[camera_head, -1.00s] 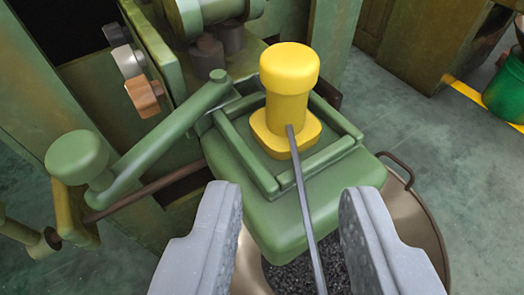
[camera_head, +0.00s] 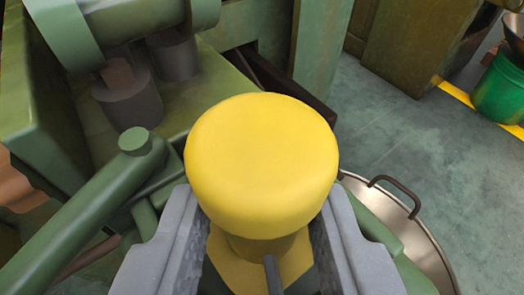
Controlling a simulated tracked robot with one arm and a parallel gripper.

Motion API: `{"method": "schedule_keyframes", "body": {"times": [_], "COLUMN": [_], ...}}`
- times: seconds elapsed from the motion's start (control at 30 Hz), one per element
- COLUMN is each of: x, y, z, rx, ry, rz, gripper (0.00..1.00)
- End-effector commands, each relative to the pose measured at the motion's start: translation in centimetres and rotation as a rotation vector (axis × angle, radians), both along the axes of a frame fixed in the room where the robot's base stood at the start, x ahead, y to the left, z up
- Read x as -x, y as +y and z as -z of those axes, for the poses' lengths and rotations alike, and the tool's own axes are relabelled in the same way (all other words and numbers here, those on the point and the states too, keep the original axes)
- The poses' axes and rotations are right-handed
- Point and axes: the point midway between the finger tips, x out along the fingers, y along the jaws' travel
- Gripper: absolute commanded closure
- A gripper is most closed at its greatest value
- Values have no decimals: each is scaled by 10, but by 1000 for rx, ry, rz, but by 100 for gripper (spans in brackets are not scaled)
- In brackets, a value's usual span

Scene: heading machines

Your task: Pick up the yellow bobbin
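The yellow bobbin (camera_head: 262,165) stands upright in the middle of the view, with a wide rounded cap, a narrower neck and a yellow base partly hidden below. My gripper (camera_head: 262,235) has its two grey fingers on either side of the bobbin, just under the cap. The fingers are apart, and the cap hides their tips, so contact with the neck cannot be made out clearly. A thin dark rod shows between the fingers in front of the neck.
A green machine lever (camera_head: 85,215) lies close at the left. Dark cylinders (camera_head: 128,95) of the machine stand behind. A metal pan (camera_head: 415,240) with a handle is at the right. A green bucket (camera_head: 503,88) stands on open floor at the far right.

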Motion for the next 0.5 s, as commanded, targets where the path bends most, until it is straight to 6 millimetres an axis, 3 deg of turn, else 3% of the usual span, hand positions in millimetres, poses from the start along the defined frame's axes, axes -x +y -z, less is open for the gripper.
{"method": "schedule_keyframes", "body": {"times": [0.2,0.5], "x": [-22,-27], "y": [1,-1], "z": [12,13], "rx": [1,2], "ry": [5,4], "rz": [-1,1], "gripper": [69,69]}}
